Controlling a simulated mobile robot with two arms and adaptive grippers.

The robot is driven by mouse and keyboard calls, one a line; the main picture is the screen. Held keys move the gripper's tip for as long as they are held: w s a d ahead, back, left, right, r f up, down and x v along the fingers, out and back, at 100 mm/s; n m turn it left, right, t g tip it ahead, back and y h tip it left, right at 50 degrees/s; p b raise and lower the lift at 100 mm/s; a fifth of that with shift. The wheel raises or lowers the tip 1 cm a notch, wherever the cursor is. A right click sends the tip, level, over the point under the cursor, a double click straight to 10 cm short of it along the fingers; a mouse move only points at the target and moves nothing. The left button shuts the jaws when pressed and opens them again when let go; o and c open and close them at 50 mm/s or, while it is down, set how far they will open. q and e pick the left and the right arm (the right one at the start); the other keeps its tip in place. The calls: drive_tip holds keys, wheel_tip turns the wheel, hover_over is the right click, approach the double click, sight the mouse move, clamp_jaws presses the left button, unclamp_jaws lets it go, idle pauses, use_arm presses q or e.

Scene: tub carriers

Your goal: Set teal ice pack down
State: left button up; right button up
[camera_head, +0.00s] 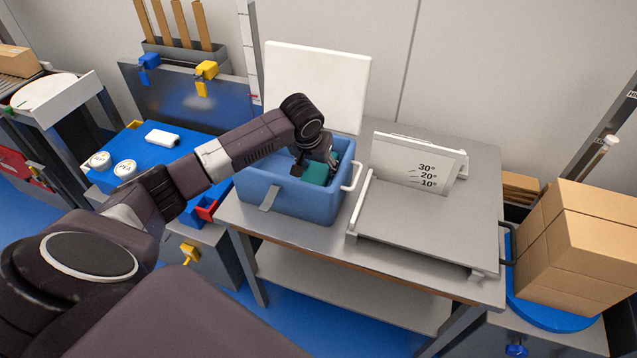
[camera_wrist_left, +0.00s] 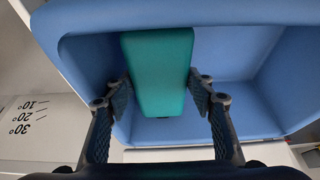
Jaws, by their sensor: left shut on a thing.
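The teal ice pack (camera_head: 316,173) is inside the blue cooler tub (camera_head: 287,201), near its right end in the head view. In the left wrist view the ice pack (camera_wrist_left: 158,72) lies between the two fingers, against one end wall of the tub (camera_wrist_left: 250,90). My left gripper (camera_head: 318,160) reaches down into the tub and is shut on the ice pack; it also shows in the left wrist view (camera_wrist_left: 160,95). Whether the pack touches the tub floor is hard to tell. My right gripper is not in view.
The tub's white lid (camera_head: 318,85) stands open behind it. A grey tilt stand with angle marks (camera_head: 415,220) sits right of the tub on the grey table (camera_head: 480,170). Cardboard boxes (camera_head: 580,240) stand at far right. A blue work surface with white round lids (camera_head: 125,168) is at left.

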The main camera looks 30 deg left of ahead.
sight(315, 175)
use_arm(q)
drive_tip(key=shift+f, duration=3.1)
drive_tip(key=shift+f, duration=0.15)
drive_tip(key=o, duration=1.3)
drive_tip(key=shift+s+r, duration=0.1)
drive_tip(key=shift+r, duration=0.4)
drive_tip(key=v, duration=1.1)
drive_tip(key=shift+s+d+r, duration=0.1)
drive_tip(key=shift+s, duration=0.1)
